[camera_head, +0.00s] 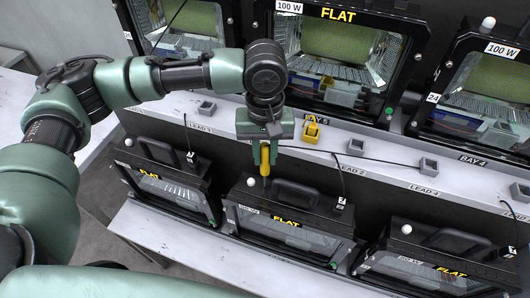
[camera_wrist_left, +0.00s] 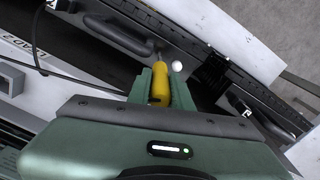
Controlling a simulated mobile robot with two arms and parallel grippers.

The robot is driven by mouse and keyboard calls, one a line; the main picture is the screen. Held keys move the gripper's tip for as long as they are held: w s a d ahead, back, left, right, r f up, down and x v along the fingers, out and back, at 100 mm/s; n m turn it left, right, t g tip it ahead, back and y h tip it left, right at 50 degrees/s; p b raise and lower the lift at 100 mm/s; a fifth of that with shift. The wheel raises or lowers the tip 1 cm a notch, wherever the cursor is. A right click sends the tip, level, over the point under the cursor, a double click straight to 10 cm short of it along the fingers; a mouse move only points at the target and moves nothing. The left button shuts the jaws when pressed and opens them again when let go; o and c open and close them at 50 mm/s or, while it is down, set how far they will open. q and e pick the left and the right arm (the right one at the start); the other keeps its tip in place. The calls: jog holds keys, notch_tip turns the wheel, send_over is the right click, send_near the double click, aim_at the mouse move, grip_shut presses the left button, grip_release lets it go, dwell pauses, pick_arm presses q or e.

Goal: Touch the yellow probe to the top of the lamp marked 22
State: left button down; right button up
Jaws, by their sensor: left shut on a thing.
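My left gripper (camera_head: 265,146) is shut on the yellow probe (camera_head: 265,158), which points down with its dark tip close above the top of the middle lower lamp (camera_head: 298,216). The tip is beside that lamp's white knob (camera_head: 252,182); whether it touches the lamp I cannot tell. In the left wrist view the probe (camera_wrist_left: 160,84) sits between the fingers, with the white knob (camera_wrist_left: 177,66) just beyond. One upper right lamp (camera_head: 478,88) carries a tag that looks like 24. I cannot read 22 on any lamp. My right gripper is not in view.
Other lamps stand at the lower left (camera_head: 168,188), lower right (camera_head: 432,256) and upper middle (camera_head: 338,58). Black carry handles (camera_head: 295,193) rise from the lower lamps.

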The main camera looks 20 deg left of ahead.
aim_at(265, 146)
pick_arm(q)
jog(key=shift+s+f+p, duration=0.1)
jog(key=shift+f+p, duration=0.05)
jog(key=shift+p, duration=0.25)
dwell(1.4)
notch_tip(265, 146, up, 7)
jog(key=p, duration=0.9)
dwell(0.3)
dwell(1.2)
